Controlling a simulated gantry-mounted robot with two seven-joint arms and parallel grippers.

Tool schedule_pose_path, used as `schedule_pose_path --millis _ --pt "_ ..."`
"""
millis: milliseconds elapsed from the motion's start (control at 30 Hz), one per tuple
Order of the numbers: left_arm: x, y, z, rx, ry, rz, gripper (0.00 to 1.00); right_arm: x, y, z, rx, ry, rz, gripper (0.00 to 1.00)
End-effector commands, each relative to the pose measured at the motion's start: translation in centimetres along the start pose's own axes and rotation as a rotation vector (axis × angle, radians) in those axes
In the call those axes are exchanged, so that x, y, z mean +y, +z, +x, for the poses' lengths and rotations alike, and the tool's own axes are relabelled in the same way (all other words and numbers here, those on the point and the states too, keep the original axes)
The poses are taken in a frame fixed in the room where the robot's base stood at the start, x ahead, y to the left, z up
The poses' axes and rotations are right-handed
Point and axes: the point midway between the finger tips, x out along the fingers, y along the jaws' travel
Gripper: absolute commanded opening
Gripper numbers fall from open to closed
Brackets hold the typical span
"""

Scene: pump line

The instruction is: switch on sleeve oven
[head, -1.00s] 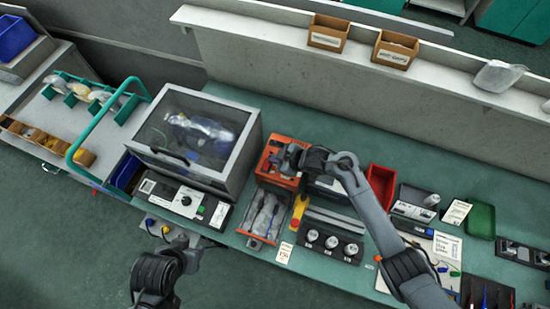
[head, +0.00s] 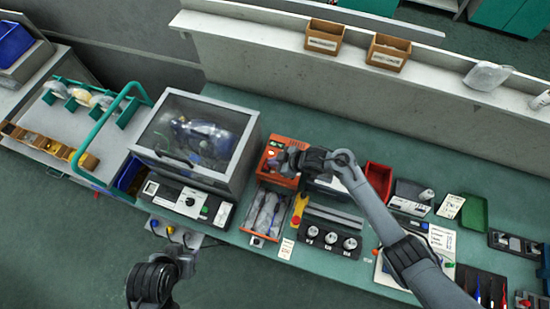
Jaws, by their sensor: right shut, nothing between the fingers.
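An orange-topped unit (head: 271,156), which I take to be the sleeve oven, stands on the green bench right of the glass-lidded cabinet. Its front part is an open tray (head: 259,236) holding several clear-wrapped pieces. My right gripper (head: 284,161) is shut and empty over the orange top and hides part of it, including any switch there. I cannot tell whether it touches. My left gripper (head: 178,258) is low at the front, off the bench edge; its fingers are too dark to read.
The cabinet (head: 197,141) has a control panel (head: 186,200) with a green button. A yellow-and-red tool (head: 299,208) and a black block with several round white-topped parts (head: 331,237) stand right of the tray. A red bin (head: 378,178) is farther right.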

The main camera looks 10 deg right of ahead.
Motion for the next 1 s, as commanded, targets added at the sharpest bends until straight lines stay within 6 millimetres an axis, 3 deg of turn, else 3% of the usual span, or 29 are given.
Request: schedule_pose_path --millis 567,833,1000 --pt "0.2 -0.5 -1.2 0.002 0.010 -0.013 0.43 0.2 -0.8 -0.8 0.001 0.003 0.000 0.00" --pt "0.1 -1.5 -4.5 0.002 0.009 -0.012 0.43 1.1 -3.2 -3.5 0.000 0.005 0.001 0.00" --pt "-0.1 -1.3 -3.9 0.005 0.004 -0.007 0.43 1.8 -2.5 -6.5 0.000 0.008 -0.001 0.00"
